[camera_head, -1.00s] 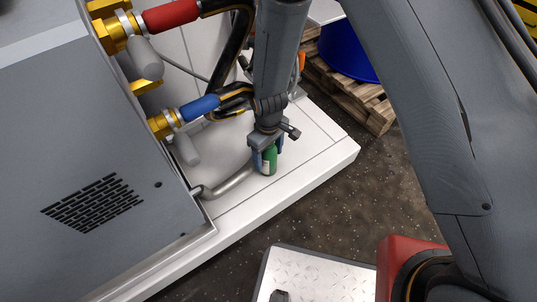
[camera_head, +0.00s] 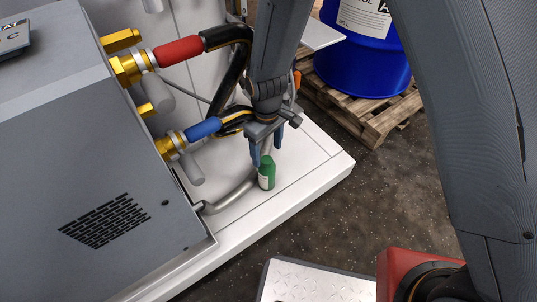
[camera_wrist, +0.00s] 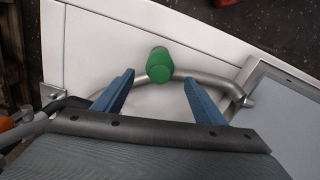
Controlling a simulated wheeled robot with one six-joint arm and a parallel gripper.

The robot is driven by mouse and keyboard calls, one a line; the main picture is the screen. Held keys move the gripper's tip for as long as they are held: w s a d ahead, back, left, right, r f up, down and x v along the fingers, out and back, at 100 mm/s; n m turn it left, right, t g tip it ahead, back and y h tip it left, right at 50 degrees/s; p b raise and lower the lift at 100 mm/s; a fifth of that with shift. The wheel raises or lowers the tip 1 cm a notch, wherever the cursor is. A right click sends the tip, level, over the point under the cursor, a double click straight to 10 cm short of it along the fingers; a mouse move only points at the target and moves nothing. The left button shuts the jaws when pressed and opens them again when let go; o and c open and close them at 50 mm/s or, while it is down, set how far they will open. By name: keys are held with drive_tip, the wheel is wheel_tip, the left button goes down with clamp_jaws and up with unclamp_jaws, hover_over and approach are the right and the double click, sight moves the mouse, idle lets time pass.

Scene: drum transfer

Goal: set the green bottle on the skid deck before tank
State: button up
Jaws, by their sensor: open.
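The green bottle (camera_head: 266,172), with a pale label, stands upright on the white skid deck (camera_head: 308,168), close to a bent grey pipe. My gripper (camera_head: 265,155) is open just above and behind it. The blue fingers are clear of the bottle. In the wrist view the round green top of the bottle (camera_wrist: 159,65) lies beyond and between the two fingertips of my gripper (camera_wrist: 158,75), over the pipe. The grey cabinet (camera_head: 100,180) of the unit stands on the deck to the left.
The bent grey pipe (camera_head: 233,196) runs low over the deck beside the bottle. Red (camera_head: 178,51) and blue (camera_head: 203,129) hose fittings with black hoses stick out from the cabinet. A blue drum (camera_head: 355,62) stands on a wooden pallet (camera_head: 375,117) behind. The deck's right front corner is clear.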

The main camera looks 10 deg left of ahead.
drive_tip(key=s+d+r+m, duration=0.1)
drive_tip(key=s+d+r, duration=0.2)
drive_tip(key=r, duration=0.4)
drive_tip(key=s+d+r+m, duration=0.2)
drive_tip(key=r, duration=0.5)
drive_tip(key=s+d+r+m, duration=0.3)
drive_tip(key=s+d+r, duration=0.6)
drive_tip(key=s, duration=0.1)
drive_tip(key=shift+s+r+y, duration=0.15)
drive_tip(key=shift+r+y, duration=0.15)
drive_tip(key=shift+a, duration=0.1)
drive_tip(key=d+r+m+p, duration=0.3)
drive_tip(key=d+r+p, duration=0.6)
drive_tip(key=r+p, duration=0.2)
drive_tip(key=d+r+m+p, duration=0.3)
drive_tip(key=d+r+p, duration=0.6)
drive_tip(key=r+p, duration=0.3)
drive_tip(key=p, duration=0.3)
drive_tip(key=shift+s+d+r, duration=0.2)
drive_tip(key=shift+s, duration=0.15)
